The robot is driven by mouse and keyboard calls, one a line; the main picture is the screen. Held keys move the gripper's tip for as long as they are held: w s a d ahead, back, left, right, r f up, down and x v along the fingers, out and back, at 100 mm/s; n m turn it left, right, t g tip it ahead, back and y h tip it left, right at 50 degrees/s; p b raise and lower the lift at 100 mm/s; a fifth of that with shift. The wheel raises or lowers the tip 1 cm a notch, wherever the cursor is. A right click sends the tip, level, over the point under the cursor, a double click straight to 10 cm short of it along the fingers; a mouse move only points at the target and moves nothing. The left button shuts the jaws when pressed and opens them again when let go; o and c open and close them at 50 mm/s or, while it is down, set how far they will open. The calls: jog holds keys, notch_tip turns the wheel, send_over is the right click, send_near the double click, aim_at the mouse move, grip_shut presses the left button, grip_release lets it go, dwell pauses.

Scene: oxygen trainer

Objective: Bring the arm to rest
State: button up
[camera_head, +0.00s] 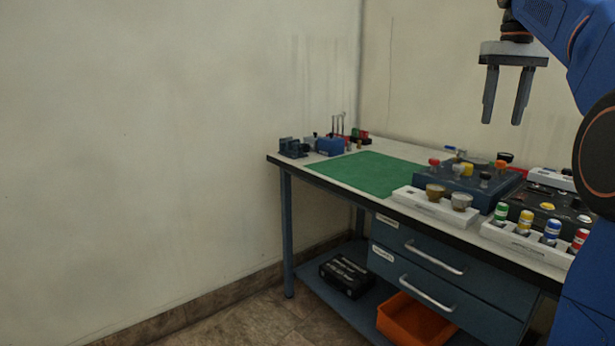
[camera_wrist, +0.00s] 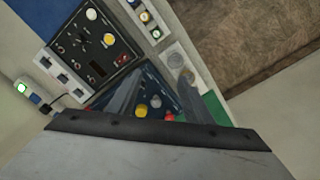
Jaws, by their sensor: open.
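My gripper (camera_head: 505,105) hangs with its fingers pointing down, high above the right part of the workbench (camera_head: 397,208) in the head view. Its two fingers are apart, with nothing between them. The blue arm carries it from the upper right. In the wrist view my gripper (camera_wrist: 158,98) shows two grey fingers spread over the dark blue panel with coloured knobs. The fingers touch nothing that I can see.
Below stand a knobbed blue panel (camera_head: 462,184), a white tray with two round cups (camera_head: 435,208), and a rack of coloured cylinders (camera_head: 524,240). A green mat (camera_head: 368,174) lies clear at left. A vise (camera_head: 293,148) stands at the far end. Walls stand behind.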

jog(key=s+a+f+t, duration=0.1)
jog(key=s+a+f, duration=0.4)
jog(key=s+f, duration=0.5)
jog(key=s+a+f+n+t, duration=0.1)
jog(key=s+a+f+t, duration=0.1)
jog(key=s+a+f, duration=0.3)
jog(key=s+a+f+t, duration=0.1)
jog(key=s+a+f, duration=0.4)
jog(key=s+f, duration=0.9)
notch_tip(320, 180, down, 10)
jog(key=shift+s+r+t, duration=0.1)
jog(key=shift+s+t, duration=0.2)
jog(key=shift+s, duration=0.05)
